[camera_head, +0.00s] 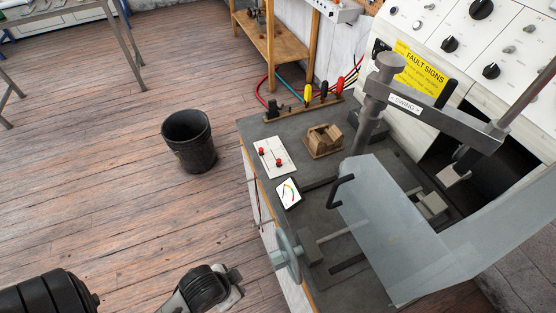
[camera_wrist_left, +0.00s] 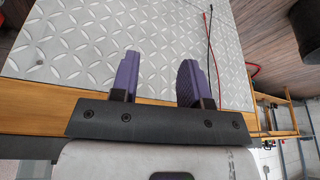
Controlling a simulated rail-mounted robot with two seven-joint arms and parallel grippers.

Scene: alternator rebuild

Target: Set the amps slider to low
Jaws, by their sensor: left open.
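One knob (camera_head: 262,151) is nearer the far left and the other (camera_head: 278,163) nearer the right. I cannot read any markings there, so which is the amps slider and its setting are unclear. A small white dial gauge (camera_head: 289,193) sits just in front of the plate. My left gripper (camera_wrist_left: 159,60) is open and empty in the left wrist view, its purple fingers apart over a grey tread-plate surface. It is away from the plate.
The bench (camera_head: 323,223) also holds a clear shield (camera_head: 385,225), a swing-arm press (camera_head: 440,115), a wooden block (camera_head: 325,138) and a handwheel (camera_head: 287,256). A black bin (camera_head: 188,140) stands on open floor left of it. A panel of knobs (camera_head: 475,60) stands behind.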

